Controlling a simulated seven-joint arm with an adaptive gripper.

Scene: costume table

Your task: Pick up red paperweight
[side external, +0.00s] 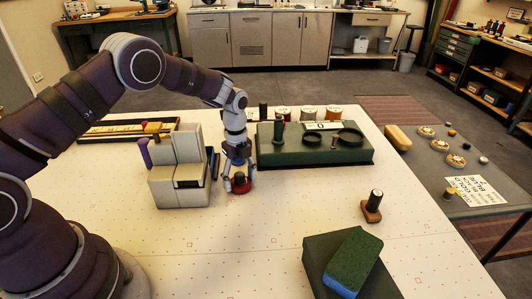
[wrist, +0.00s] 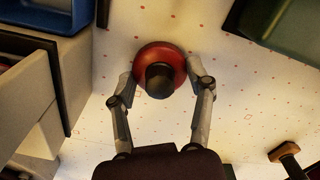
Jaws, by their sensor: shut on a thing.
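The red paperweight (side external: 240,186) is a low red dome with a dark knob on top. It sits on the pale, dotted table between the grey block organiser and the dark green unit. In the wrist view the paperweight (wrist: 143,57) shows its round red body and black knob from above. My gripper (side external: 239,178) is directly over it, pointing down, with its fingers around it. In the wrist view the fingers of my gripper (wrist: 160,85) are on the left and right sides of the red body. Whether its base touches the table is hard to tell.
The grey organiser (side external: 180,172) stands close on the left. The dark green unit (side external: 314,150) with round rings is behind right. A wooden stamp (side external: 373,206) and a green-and-blue sponge (side external: 353,262) on a dark box lie to the right. Table front centre is clear.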

